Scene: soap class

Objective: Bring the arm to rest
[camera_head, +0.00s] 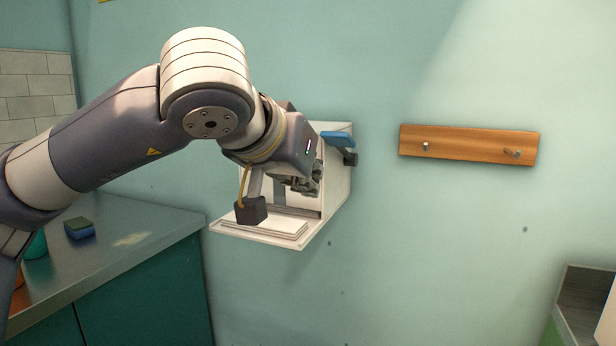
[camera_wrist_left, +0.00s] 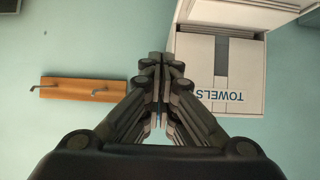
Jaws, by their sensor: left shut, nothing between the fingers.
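My left arm reaches in from the left of the head view, bent at a high elbow. My left gripper (camera_head: 306,186) is in front of the white towel dispenser (camera_head: 336,196) on the wall, partly hidden behind its own wrist. In the left wrist view the left gripper (camera_wrist_left: 160,62) is shut and empty, its fingertips together. There the dispenser (camera_wrist_left: 188,95), with a "TOWELS" label, appears just right of the fingers. I cannot tell whether they touch it. My right gripper does not show in either view.
A wooden rail (camera_head: 468,144) with two hooks is on the wall to the right. Another unit (camera_head: 584,300) is at the lower right. The wall between is clear.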

